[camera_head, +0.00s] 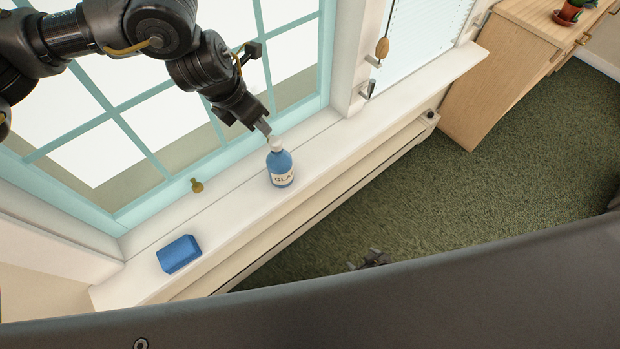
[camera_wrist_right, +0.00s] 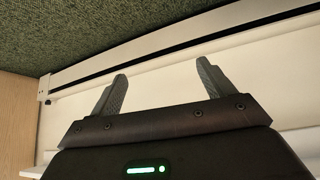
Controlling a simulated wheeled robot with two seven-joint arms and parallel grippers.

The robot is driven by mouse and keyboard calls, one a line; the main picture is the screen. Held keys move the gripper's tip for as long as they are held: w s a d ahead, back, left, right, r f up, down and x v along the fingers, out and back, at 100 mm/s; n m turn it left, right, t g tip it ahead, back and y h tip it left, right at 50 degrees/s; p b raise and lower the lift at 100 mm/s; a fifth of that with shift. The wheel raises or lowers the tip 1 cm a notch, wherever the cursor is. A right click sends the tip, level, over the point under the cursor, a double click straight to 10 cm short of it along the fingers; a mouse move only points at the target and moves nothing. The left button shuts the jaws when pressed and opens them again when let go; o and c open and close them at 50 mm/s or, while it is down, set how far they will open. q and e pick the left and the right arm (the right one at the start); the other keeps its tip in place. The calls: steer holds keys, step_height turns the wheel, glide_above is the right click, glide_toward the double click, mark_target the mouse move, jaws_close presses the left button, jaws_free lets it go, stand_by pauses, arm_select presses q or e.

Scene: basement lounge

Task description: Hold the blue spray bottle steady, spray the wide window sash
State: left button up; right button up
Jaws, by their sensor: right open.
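The blue spray bottle (camera_head: 281,168) stands upright on the white window sill, with a pale top and a cream label. My left gripper (camera_head: 264,127) hangs just above and behind the bottle's top. I cannot tell if it touches it, or how far apart its fingers are. The wide window sash (camera_head: 150,155) has a teal frame with several panes, behind the sill and partly hidden by my left arm. My right gripper (camera_head: 371,259) shows small beyond the dark edge in the head view. In the right wrist view its fingers (camera_wrist_right: 162,88) are apart, with nothing between them.
A blue sponge-like block (camera_head: 179,254) lies on the sill (camera_head: 225,215) at the left. A small brass fitting (camera_head: 196,185) is at the sash's base. A narrower window (camera_head: 415,35) and a wooden cabinet (camera_head: 510,70) stand to the right. Green carpet (camera_head: 480,165) is open floor.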

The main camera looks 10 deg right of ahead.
steer(key=shift+o, duration=0.6)
steer(key=w+a+r+t+y, duration=0.1)
steer(key=w+a+r, duration=0.1)
steer(key=w+r, duration=0.1)
steer(key=w+a+r+n+t+y, duration=0.1)
steer(key=w+r, duration=0.3)
steer(key=w, duration=0.1)
steer(key=shift+w+a+r, duration=0.15)
steer(key=shift+a+r, duration=0.05)
steer(key=shift+a, duration=0.15)
steer(key=n+t+y, duration=0.4)
steer(key=y, duration=0.4)
glide_toward(279, 164)
step_height(279, 164, down, 4)
steer(key=w, duration=0.2)
steer(key=x, duration=1)
steer(key=shift+w+f, duration=0.25)
steer(key=shift+w, duration=0.15)
arm_select(q)
steer(key=shift+c, duration=0.3)
arm_select(e)
steer(key=c, duration=1.5)
arm_select(q)
jaws_close()
arm_select(e)
steer(key=shift+c, duration=0.2)
